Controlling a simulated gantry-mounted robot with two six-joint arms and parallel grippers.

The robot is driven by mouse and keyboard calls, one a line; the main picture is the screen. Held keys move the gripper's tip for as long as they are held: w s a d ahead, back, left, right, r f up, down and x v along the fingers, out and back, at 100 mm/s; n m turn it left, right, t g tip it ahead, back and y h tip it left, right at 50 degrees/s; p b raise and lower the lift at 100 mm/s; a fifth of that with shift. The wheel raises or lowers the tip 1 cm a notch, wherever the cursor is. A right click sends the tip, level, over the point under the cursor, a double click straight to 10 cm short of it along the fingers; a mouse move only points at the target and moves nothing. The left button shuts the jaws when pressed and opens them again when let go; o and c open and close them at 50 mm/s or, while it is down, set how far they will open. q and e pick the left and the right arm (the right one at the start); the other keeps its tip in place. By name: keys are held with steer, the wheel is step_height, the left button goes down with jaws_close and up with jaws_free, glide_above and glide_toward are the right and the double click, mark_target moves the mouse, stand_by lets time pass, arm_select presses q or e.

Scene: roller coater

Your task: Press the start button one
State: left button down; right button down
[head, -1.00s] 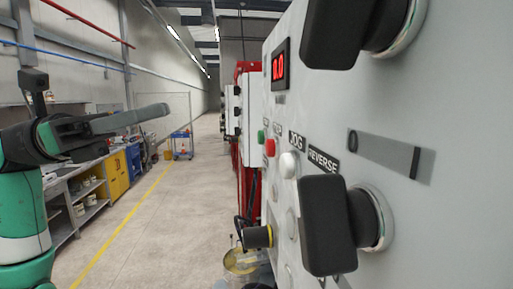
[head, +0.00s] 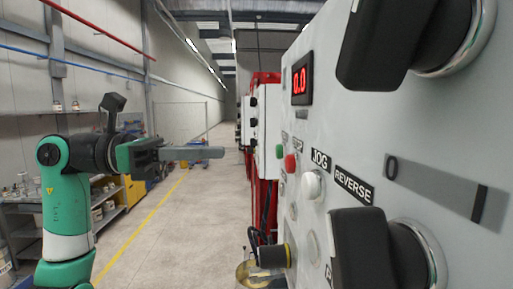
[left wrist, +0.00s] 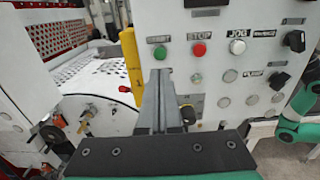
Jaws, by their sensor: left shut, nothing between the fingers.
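The green start button (head: 279,151) is on the grey control panel, left of the red stop button (head: 290,163) and the white jog button (head: 312,185). In the left wrist view the green button (left wrist: 159,53) shows just above the fingertips, left of the red one (left wrist: 199,49). My left gripper (head: 222,152) is shut and empty. It points at the panel, with a visible gap between its tip and the green button in the head view. In the left wrist view its closed fingers (left wrist: 160,74) point up towards the button. My right gripper does not show.
Large black knobs (head: 365,248) stick out of the panel, with a red digital display (head: 302,80) above the buttons. A yellow post (left wrist: 131,62) stands left of the fingers in the left wrist view. Open floor (head: 190,220) lies left of the panel.

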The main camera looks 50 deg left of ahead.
mark_target(276, 151)
arm_select(q)
steer(key=p+x, duration=0.1)
steer(key=x, duration=0.5)
steer(key=shift+w+d+r, duration=0.1)
steer(key=shift+w+d, duration=0.15)
steer(key=shift+w+d+p, duration=0.3)
steer(key=shift+w+d, duration=0.1)
steer(key=shift+w, duration=0.1)
